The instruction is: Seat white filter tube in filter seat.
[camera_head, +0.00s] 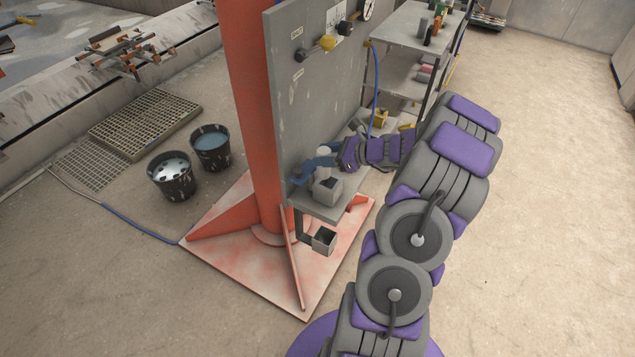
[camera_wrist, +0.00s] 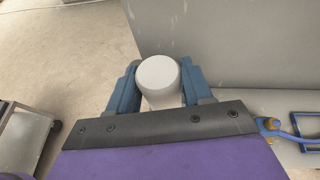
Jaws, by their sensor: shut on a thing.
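The white filter tube (camera_wrist: 158,78) stands between the two blue fingers of my gripper (camera_wrist: 160,92) in the wrist view, its round end toward the camera. My gripper (camera_head: 326,161) is shut on it. In the head view the tube (camera_head: 323,153) shows as a small pale cylinder just above a grey block-like holder (camera_head: 327,191), which looks like the filter seat. The holder is on a small shelf at the foot of the grey panel. Its opening is not clear, and I cannot tell whether the tube touches it.
The grey upright panel (camera_head: 325,95) stands close beside my gripper, fixed to an orange column (camera_head: 252,110). A blue frame (camera_wrist: 308,131) lies to the right in the wrist view. A small open box (camera_head: 324,240) hangs below the shelf. Two buckets (camera_head: 172,176) stand left.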

